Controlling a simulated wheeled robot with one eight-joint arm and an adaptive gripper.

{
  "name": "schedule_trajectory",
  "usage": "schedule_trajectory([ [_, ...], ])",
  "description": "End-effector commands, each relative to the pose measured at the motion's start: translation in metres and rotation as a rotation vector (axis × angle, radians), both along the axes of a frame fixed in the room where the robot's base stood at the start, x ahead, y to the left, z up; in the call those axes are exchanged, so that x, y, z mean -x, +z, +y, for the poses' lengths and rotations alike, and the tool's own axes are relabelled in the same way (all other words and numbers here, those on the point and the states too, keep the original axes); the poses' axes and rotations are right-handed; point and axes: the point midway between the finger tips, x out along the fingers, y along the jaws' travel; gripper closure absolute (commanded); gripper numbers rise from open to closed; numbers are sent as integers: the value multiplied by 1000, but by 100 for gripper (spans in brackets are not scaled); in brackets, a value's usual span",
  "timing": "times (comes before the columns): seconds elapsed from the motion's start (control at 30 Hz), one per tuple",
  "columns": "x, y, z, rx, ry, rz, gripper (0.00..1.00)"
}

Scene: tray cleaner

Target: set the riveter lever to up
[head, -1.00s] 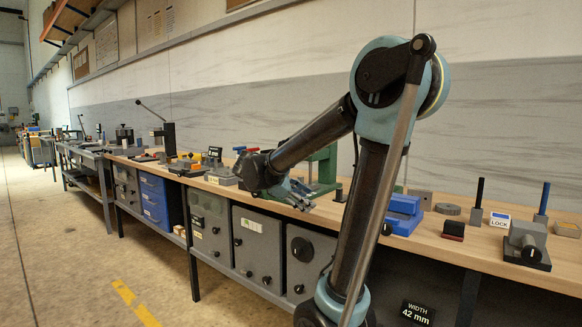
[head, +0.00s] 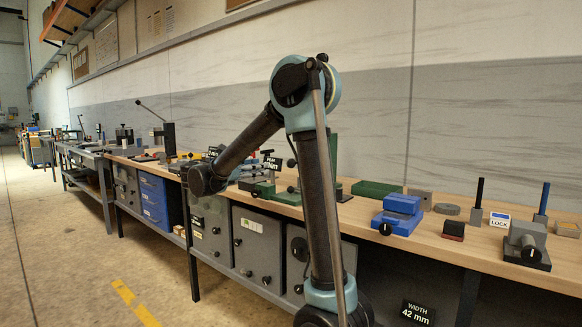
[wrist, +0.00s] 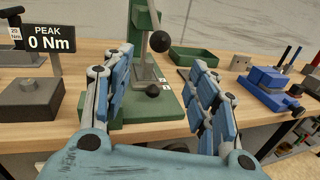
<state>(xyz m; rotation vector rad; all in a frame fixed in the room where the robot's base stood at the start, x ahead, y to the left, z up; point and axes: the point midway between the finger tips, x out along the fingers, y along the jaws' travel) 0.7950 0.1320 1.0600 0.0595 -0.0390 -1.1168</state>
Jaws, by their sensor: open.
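In the wrist view a green bench machine (wrist: 145,22), which looks like the riveter, stands on a green base (wrist: 172,103). A grey lever shows in front of its column, with a black ball knob (wrist: 160,41) at the upper part. A second black ball (wrist: 153,90) sits lower, near small white labels. My gripper (wrist: 161,68) is open and empty. Its blue fingers frame the machine left and right, and the knobs appear between them, apart from the fingers. In the head view my arm partly hides the machine (head: 333,152), and the fingers are hidden behind my wrist.
A "PEAK 0 Nm" display (wrist: 50,42) and a grey block (wrist: 30,96) stand left of the machine. A green tray (wrist: 197,56) and a blue vise (wrist: 275,88) stand to the right. Bare wooden bench top (head: 420,240) shows in front of the vise.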

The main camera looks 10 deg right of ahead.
Motion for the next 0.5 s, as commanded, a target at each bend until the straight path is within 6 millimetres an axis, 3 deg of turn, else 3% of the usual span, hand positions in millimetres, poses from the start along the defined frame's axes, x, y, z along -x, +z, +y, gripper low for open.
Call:
schedule_trajectory([
  [0.5, -37, 0, -79, -2, -3, 0, 47],
])
